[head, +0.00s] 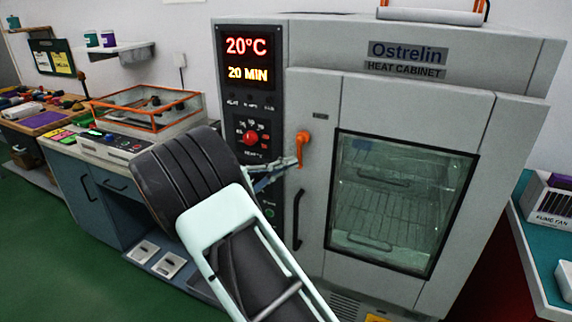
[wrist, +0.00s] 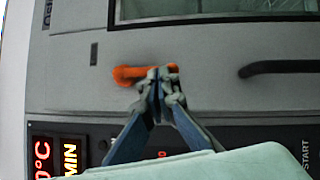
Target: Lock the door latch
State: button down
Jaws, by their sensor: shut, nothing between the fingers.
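The door latch (head: 303,145) is a small orange lever on the left edge of the heat cabinet's door (head: 310,190), above the black door handle (head: 298,220). In the head view it points downward. The door looks closed. My gripper (head: 292,161) is at the latch's lower end, coming from the left. In the wrist view the orange latch (wrist: 128,73) lies sideways, and my gripper (wrist: 158,74) has its fingertips together over its right end. The fingers hold nothing. The fingertips hide part of the latch; I cannot tell whether they touch it.
The control panel (head: 248,110) reads 20°C and 20 MIN, left of the door, with a red knob (head: 250,138). The door handle also shows in the wrist view (wrist: 280,68). A bench with an orange-framed box (head: 150,105) stands left. A teal-topped table (head: 540,250) stands right.

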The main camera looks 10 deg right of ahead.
jog(key=shift+s, duration=0.1)
jog(key=shift+s+d+r+n+t+y+p, duration=0.4)
jog(key=shift+s+d+n+t+p, duration=0.4)
jog(key=shift+n+t+p, duration=1.75)
jog(key=shift+s+d+r+n+t+y+p, duration=0.35)
jog(key=shift+d+n+t, duration=0.9)
jog(key=shift+n, duration=2.95)
jog(key=shift+s+d+r+n+t+y+p, duration=0.4)
jog(key=shift+s+d+n+t+p, duration=0.65)
jog(key=shift+n+t, duration=1.7)
jog(key=shift+w+a+n+g+p, duration=0.25)
jog(key=shift+n+g+p, duration=0.2)
jog(key=shift+n, duration=0.45)
jog(key=shift+s+d+r+p, duration=0.2)
jog(key=shift+r+p, duration=0.1)
jog(key=shift+p, duration=0.3)
jog(key=w+d+f+b+v, duration=0.1)
jog(key=b+v, duration=0.3)
jog(key=v, duration=0.8)
jog(key=shift+s+f, duration=0.3)
jog(key=shift+f, duration=0.55)
